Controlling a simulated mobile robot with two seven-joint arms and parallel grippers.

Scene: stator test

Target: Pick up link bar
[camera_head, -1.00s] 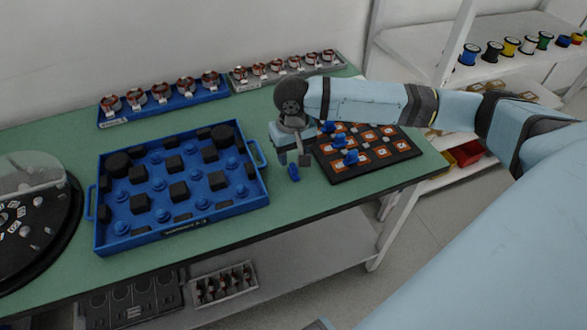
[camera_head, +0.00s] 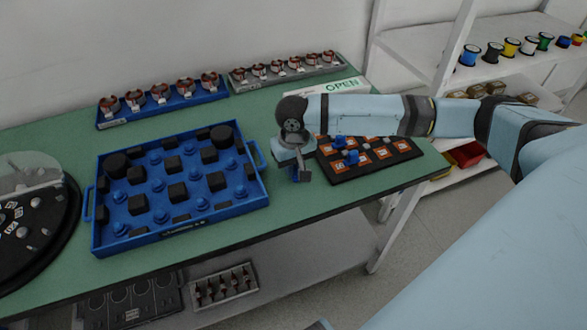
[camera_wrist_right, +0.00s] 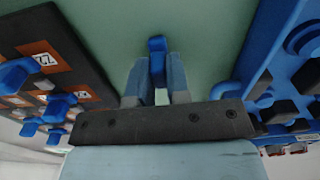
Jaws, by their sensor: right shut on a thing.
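The link bar is a small blue piece, seen in the head view (camera_head: 295,178) under my right gripper (camera_head: 298,172). In the right wrist view the blue link bar (camera_wrist_right: 157,62) sits between the two fingers of my right gripper (camera_wrist_right: 157,80), which is shut on it. Its upper end sticks out past the fingertips. The gripper is low over the green table, between the blue tray and the black board; I cannot tell whether the bar still touches the table. My left gripper is not in view.
A blue tray (camera_head: 97,226) with black blocks and blue pegs is left of the gripper. A black board (camera_head: 345,178) with orange-marked squares and blue pieces is right. Coil racks (camera_head: 160,110) line the back. A round black plate (camera_head: 62,235) stands at far left. Green table (camera_head: 255,222) is bare in front.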

